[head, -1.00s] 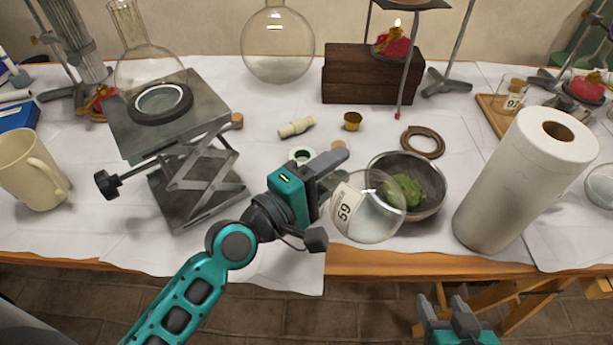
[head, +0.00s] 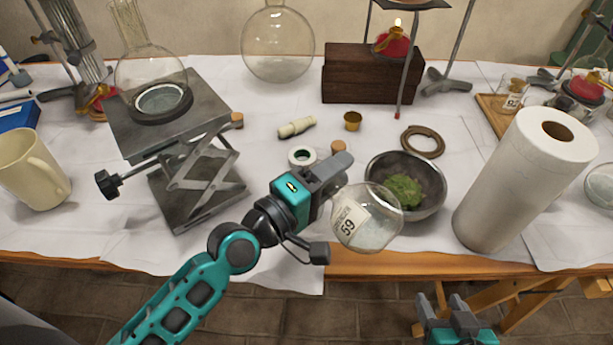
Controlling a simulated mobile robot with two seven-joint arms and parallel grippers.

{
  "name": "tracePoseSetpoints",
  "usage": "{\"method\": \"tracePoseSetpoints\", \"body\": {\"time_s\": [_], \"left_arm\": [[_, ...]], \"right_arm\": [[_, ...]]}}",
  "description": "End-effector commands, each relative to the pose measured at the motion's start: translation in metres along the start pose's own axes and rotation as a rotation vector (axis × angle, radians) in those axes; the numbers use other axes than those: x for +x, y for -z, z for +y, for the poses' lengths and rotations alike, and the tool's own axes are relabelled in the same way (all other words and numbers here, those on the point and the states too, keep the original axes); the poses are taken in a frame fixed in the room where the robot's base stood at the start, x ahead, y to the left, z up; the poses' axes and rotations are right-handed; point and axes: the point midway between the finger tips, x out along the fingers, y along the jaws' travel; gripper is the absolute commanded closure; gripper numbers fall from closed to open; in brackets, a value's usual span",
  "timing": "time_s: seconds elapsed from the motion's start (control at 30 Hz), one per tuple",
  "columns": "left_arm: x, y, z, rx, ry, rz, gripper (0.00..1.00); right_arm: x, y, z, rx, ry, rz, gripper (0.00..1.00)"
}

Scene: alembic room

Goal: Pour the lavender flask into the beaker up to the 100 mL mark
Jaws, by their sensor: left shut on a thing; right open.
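My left gripper (head: 332,192) is shut on a round clear glass flask (head: 378,222). The flask has a white label with small writing and "59", and it is tilted near the table's front edge, in front of a metal bowl. Its neck is hidden by the gripper, and no lavender colour shows clearly in it. A small labelled glass vessel (head: 515,88) stands on a wooden tray at the right; I cannot tell whether it is the beaker, and no 100 mL mark is readable. My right gripper (head: 447,305) is open and empty, low in front of the table.
The metal bowl (head: 436,190) holds green matter. A paper towel roll (head: 515,190) stands right of it. A lab jack (head: 185,125) carrying a flask (head: 148,70) and a cream mug (head: 30,170) are at the left. A tape roll (head: 301,157), stopper and cork ring (head: 423,141) lie mid-table.

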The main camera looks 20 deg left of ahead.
Motion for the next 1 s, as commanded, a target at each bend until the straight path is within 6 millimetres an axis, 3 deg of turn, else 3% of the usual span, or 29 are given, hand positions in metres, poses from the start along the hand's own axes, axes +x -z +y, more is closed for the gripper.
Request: {"method": "tracePoseSetpoints", "body": {"time_s": [0.4,1.0], "left_arm": [[0.000,-0.006,0.000,0.236,-0.001,0.001,1.00],[0.000,-0.012,0.002,0.457,-0.002,0.001,1.00]], "right_arm": [[-0.006,0.008,0.000,-0.005,0.001,0.000,0.42],[-0.013,0.019,0.001,-0.006,0.000,-0.001,0.42]]}}
